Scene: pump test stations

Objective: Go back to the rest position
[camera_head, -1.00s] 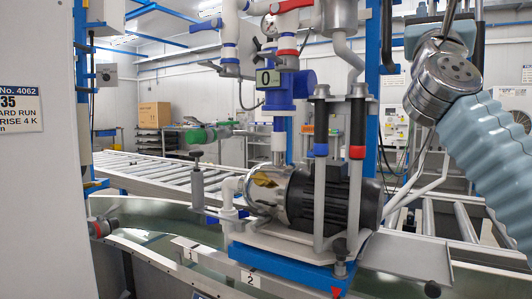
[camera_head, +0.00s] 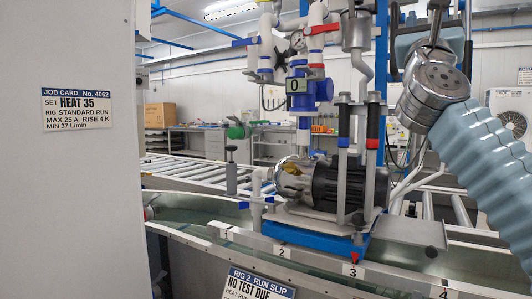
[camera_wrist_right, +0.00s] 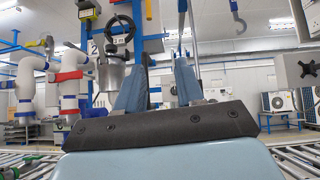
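My right arm comes in from the right in the camera_head view, its ribbed grey-blue sleeve and metal wrist raised at the upper right. Its fingertips cannot be made out clearly there. In the right wrist view my right gripper (camera_wrist_right: 160,68) shows two blue fingers standing apart above a dark bar. Nothing is held between them; a blue post and rig parts show behind the gap. My left arm and left gripper are in no view.
The pump (camera_head: 322,186) stands on a blue base left of my right arm. A metal trough rim (camera_head: 325,262) with numbered labels runs in front. A grey panel carries a job card (camera_head: 75,110). A run slip (camera_head: 258,284) hangs below. Roller conveyors (camera_head: 185,170) lie behind.

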